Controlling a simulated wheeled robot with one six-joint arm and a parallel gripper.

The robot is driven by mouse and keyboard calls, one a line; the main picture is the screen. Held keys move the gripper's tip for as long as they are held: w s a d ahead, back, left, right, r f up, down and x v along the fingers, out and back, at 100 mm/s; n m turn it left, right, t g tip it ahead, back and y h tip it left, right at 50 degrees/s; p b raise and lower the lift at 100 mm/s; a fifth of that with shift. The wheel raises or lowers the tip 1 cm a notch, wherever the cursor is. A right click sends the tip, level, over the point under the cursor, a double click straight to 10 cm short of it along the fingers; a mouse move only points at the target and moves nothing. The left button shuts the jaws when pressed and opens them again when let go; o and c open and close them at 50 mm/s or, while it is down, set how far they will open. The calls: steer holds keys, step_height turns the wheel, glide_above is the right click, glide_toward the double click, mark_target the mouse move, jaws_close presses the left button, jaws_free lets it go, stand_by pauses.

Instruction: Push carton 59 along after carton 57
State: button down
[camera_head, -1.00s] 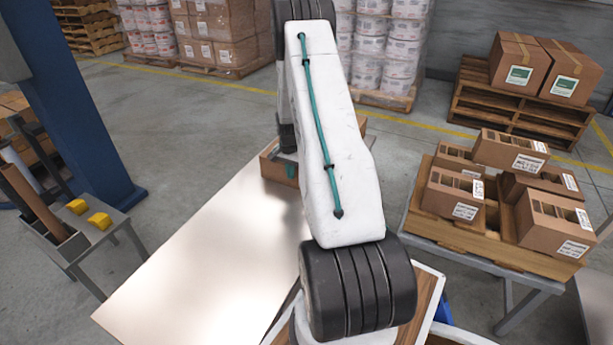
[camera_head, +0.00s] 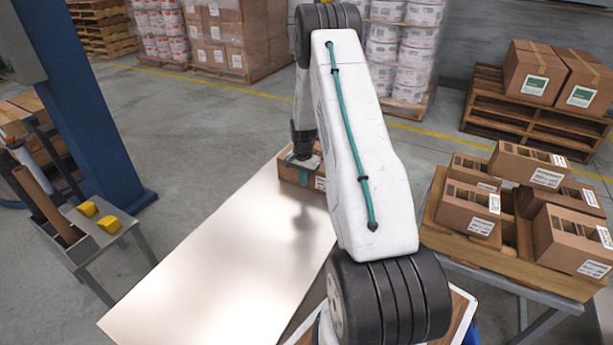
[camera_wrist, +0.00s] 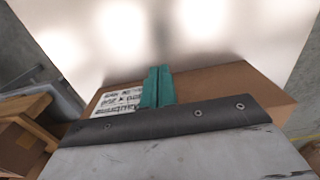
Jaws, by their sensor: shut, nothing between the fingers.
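A brown carton (camera_head: 287,174) sits at the far end of the pale, shiny table, partly hidden by my arm. It also shows in the wrist view (camera_wrist: 225,86), with a white printed label on its left part. The numbers cannot be read, so I cannot tell whether it is 59 or 57. My gripper (camera_head: 303,177) has its teal fingers down at the carton's near side. In the wrist view the fingers (camera_wrist: 157,84) are together and empty in front of the carton. Whether they touch it is unclear. No second carton shows on this table.
The table (camera_head: 215,265) is bare in front of the carton. Several labelled cartons (camera_head: 470,207) stand on a pallet (camera_head: 455,245) at the right. A grey stand (camera_head: 100,235) with yellow blocks and a blue column (camera_head: 85,110) are at the left.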

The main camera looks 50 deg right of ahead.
step_height(320, 180, up, 10)
steer(key=shift+a, duration=0.45)
steer(key=shift+s, duration=0.1)
steer(key=s+a+r+n, duration=0.5)
steer(key=s+a+r, duration=0.4)
steer(key=a, duration=0.3)
steer(key=s+a+r+n+t, duration=0.1)
steer(key=s+a+r+n, duration=0.4)
steer(key=s+a+r, duration=0.5)
steer(key=s+a+r+n, duration=0.5)
steer(key=s+a+r, duration=0.5)
steer(key=a, duration=0.6)
steer(key=shift+s, duration=1)
